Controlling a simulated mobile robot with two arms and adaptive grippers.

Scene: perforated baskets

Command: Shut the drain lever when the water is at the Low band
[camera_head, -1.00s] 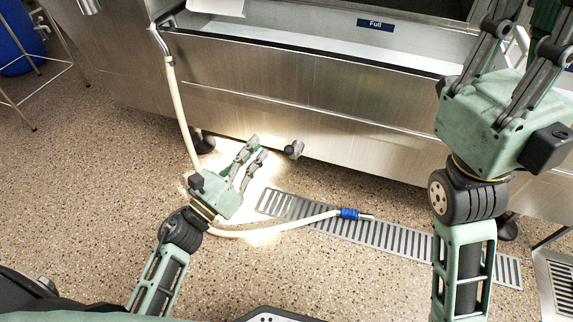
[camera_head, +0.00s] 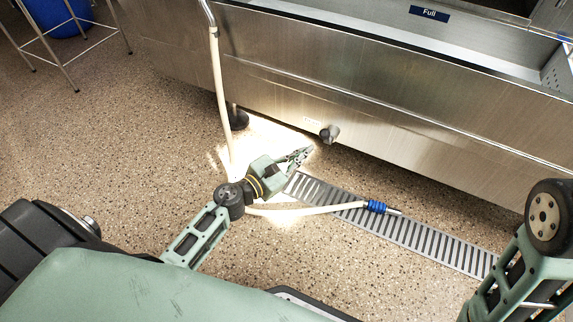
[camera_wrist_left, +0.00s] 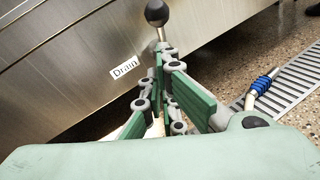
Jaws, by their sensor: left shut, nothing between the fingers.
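The drain lever (camera_head: 329,132) is a dark ball-ended knob low on the front of the steel sink (camera_head: 370,100). In the left wrist view its black ball (camera_wrist_left: 157,12) and thin stem show ahead of my fingertips, beside a "Drain" label (camera_wrist_left: 124,68). My left gripper (camera_head: 304,154) is shut and empty, just below and left of the lever in the head view. I cannot tell if the fingertips touch the stem. A blue "Full" label (camera_head: 429,13) is on the sink's inner wall. No Low band or water level shows. My right gripper is out of view.
A pale hose (camera_head: 219,100) runs down from the sink and along the floor to a blue-collared end (camera_head: 377,207) over the floor drain grate (camera_head: 420,235). A sink foot (camera_head: 237,118) stands left of the lever. A blue barrel (camera_head: 60,15) and metal stand are far left.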

